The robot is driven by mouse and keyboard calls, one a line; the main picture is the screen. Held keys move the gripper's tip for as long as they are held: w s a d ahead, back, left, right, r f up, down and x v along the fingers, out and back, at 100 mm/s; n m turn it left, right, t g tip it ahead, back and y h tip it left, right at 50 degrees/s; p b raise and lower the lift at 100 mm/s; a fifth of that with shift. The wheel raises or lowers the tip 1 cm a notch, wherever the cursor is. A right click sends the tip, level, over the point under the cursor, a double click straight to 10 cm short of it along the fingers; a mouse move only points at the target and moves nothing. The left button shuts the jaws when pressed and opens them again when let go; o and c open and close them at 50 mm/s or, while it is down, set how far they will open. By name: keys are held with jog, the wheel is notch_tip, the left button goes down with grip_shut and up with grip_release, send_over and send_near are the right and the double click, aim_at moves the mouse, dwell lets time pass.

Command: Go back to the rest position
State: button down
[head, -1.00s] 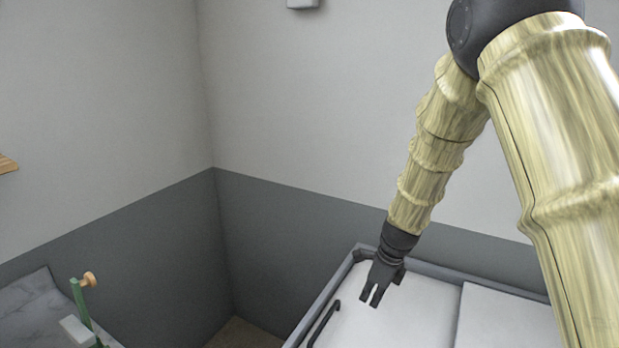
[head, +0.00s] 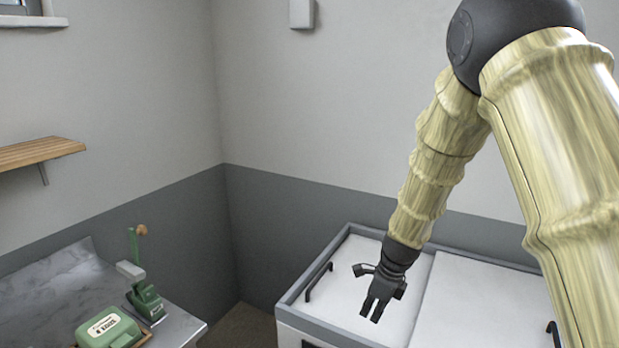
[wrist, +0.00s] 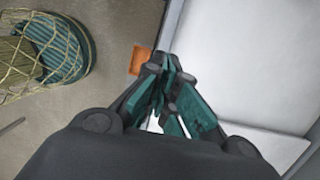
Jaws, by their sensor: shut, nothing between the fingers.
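My gripper (head: 376,302) hangs at the end of my arm, pointing down in front of the white lid of a chest freezer in the head view. In the wrist view my gripper (wrist: 168,65) has its fingertips together with nothing between them. I cannot tell from the head view how high it is above the lid.
The chest freezer (head: 300,318) has a grey rim and black handles. A grey counter (head: 185,330) at the lower left holds a green box (head: 108,330) and a green stand (head: 146,298). A wooden shelf (head: 40,152) is on the wall.

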jog(key=s+d+f+n+h+b, duration=0.15)
jog(key=s+f+n, duration=0.25)
jog(key=s+f, duration=0.45)
jog(key=s+d+f+n+g+h, duration=0.1)
jog(key=s+d+f+n, duration=0.25)
jog(key=s+f, duration=0.5)
jog(key=s+d+f+n+h+b, duration=0.1)
jog(key=s+d+f+n, duration=0.1)
jog(key=s+f+n, duration=1)
jog(key=s, duration=0.5)
jog(key=s+f+n+y+b, duration=0.1)
jog(key=s+f+n, duration=0.3)
jog(key=s, duration=0.6)
jog(key=shift+a+f, duration=0.15)
jog(key=shift+f, duration=0.4)
